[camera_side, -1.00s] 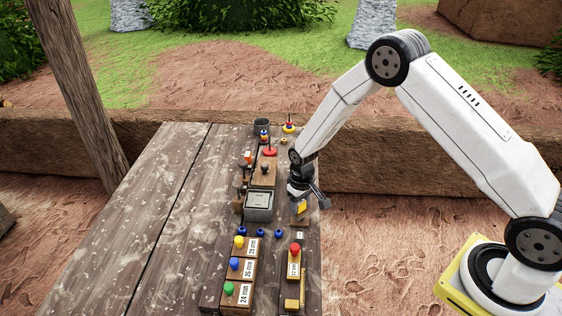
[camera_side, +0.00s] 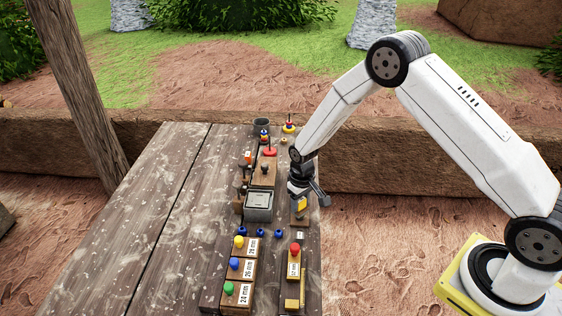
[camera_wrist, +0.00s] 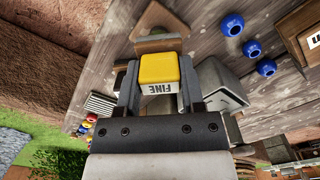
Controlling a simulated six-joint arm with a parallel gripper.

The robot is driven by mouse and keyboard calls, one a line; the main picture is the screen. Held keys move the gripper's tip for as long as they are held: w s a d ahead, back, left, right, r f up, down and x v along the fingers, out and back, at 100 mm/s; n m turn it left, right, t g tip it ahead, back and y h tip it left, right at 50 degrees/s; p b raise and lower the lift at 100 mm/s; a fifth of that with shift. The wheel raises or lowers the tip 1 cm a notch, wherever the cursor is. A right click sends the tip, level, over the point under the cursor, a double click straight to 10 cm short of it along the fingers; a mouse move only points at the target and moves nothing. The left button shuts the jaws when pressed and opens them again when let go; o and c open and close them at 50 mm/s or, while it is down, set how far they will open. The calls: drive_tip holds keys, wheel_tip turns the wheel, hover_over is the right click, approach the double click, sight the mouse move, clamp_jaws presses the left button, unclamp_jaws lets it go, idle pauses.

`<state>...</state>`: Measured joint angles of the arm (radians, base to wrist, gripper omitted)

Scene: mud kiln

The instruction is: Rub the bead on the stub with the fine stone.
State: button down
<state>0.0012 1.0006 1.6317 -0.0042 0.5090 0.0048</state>
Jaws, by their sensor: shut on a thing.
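My gripper (camera_side: 301,199) is shut on the fine stone, a yellow block (camera_side: 302,206) above the right-hand plank of the bench. In the wrist view the stone (camera_wrist: 158,69) sits between the two fingers, its white label reading FINE. A brown wooden block (camera_wrist: 160,42) shows just beyond the stone in the wrist view; its base (camera_side: 300,221) also shows below the stone in the side view. I cannot make out a bead or stub under the stone, nor whether the stone touches anything.
Three blue beads (camera_side: 260,232) lie on the bench. A grey box (camera_side: 259,205) stands left of my gripper. In front are labelled wooden blocks with yellow, blue, green and red knobs (camera_side: 295,248). A dark cup (camera_side: 262,124) is at the back. The bench's left side is clear.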

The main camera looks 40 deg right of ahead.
drive_tip(key=shift+w+d+r, duration=0.1)
drive_tip(key=shift+w+d, duration=0.4)
drive_tip(key=shift+d, duration=0.05)
drive_tip(key=shift+r, duration=4)
